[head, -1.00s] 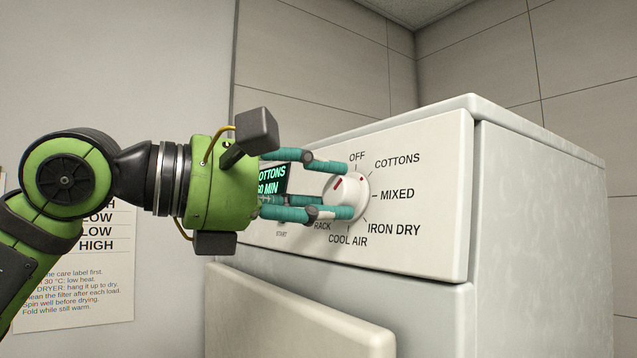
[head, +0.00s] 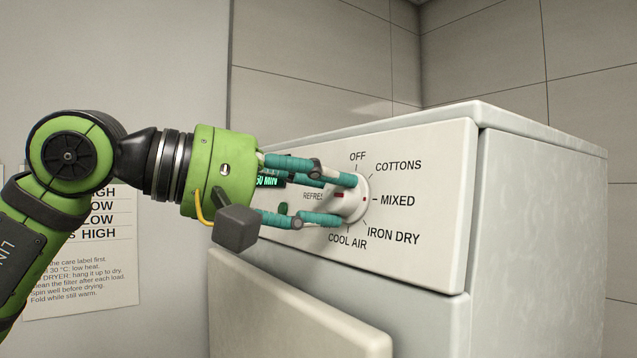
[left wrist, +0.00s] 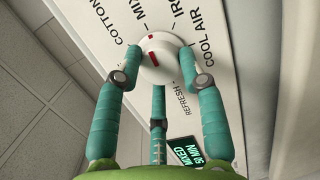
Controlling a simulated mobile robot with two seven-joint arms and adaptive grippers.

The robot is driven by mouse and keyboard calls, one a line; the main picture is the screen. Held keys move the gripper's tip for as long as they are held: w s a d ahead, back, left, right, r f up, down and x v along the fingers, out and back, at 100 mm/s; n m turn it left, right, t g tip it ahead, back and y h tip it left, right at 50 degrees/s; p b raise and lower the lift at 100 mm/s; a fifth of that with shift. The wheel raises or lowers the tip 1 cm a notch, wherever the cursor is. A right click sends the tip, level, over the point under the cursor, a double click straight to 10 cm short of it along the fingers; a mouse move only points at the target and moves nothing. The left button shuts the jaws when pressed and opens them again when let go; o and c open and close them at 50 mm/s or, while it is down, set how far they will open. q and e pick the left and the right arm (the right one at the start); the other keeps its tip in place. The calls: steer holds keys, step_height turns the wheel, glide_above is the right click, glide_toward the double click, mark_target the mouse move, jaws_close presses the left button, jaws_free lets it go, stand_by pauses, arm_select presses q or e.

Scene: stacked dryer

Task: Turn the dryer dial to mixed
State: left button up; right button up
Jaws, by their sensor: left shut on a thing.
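The white dryer dial (head: 354,207) with red marks is on the front panel (head: 440,240). In the head view its small red edge mark faces the MIXED label (head: 397,200). My left gripper (head: 346,199), with teal fingers, is shut on the dial, fingertips at its sides. In the left wrist view the dial (left wrist: 165,48) sits between the fingertips, and its red mark faces MIXED. The display (left wrist: 187,152) there reads MIXED 50 MIN; in the head view the fingers partly hide it. My right gripper is not in view.
COTTONS (head: 398,166) and OFF (head: 357,156) are above MIXED; IRON DRY (head: 393,236) and COOL AIR (head: 347,242) are below. A raised pale panel (head: 290,310) stands out below the control panel. A care notice (head: 85,260) hangs on the left wall.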

arm_select(q)
steer(key=shift+w+f, duration=0.1)
steer(key=shift+f, duration=0.05)
stand_by(0.4)
steer(key=o, duration=1.1)
steer(key=shift+o, duration=0.2)
steer(key=shift+w, duration=0.15)
steer(key=v, duration=1.2)
steer(key=shift+r, duration=0.2)
